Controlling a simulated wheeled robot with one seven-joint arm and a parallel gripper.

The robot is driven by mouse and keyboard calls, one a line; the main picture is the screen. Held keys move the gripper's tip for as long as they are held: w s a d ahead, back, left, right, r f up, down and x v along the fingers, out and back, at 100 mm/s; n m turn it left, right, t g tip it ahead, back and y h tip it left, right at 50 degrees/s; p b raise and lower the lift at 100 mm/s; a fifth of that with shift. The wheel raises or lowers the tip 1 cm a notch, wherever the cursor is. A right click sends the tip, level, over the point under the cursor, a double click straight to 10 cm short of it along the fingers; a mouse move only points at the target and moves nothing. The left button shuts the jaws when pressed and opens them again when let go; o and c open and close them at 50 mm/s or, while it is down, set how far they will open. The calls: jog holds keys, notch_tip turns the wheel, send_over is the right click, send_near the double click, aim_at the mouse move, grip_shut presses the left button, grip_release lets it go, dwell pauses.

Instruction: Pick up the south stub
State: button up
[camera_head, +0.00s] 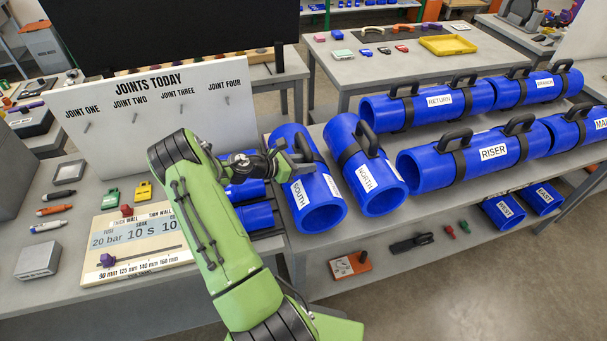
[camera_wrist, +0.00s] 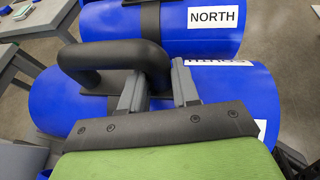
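The south stub (camera_head: 322,217) is a short blue pipe with a black handle and a white SOUTH label. It lies left of the north stub (camera_head: 382,203) on the grey bench. In the wrist view the south stub (camera_wrist: 235,95) fills the middle, its label partly hidden. My gripper (camera_head: 294,160) reaches in from the left at the handle. In the wrist view my gripper (camera_wrist: 160,78) has its two grey fingers apart, with the right end of the black handle (camera_wrist: 110,55) between or just beyond them. I cannot tell whether they press on it.
The blue riser pipe (camera_head: 460,168) and return pipe (camera_head: 425,112) lie to the right. More blue pipe (camera_head: 257,217) lies close under my arm. A joints board (camera_head: 150,125) stands behind on the left. A lower shelf (camera_head: 400,270) holds small items.

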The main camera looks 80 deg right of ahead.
grip_shut()
dwell(0.9)
jog(key=shift+d+r, duration=0.1)
jog(key=shift+r, duration=0.1)
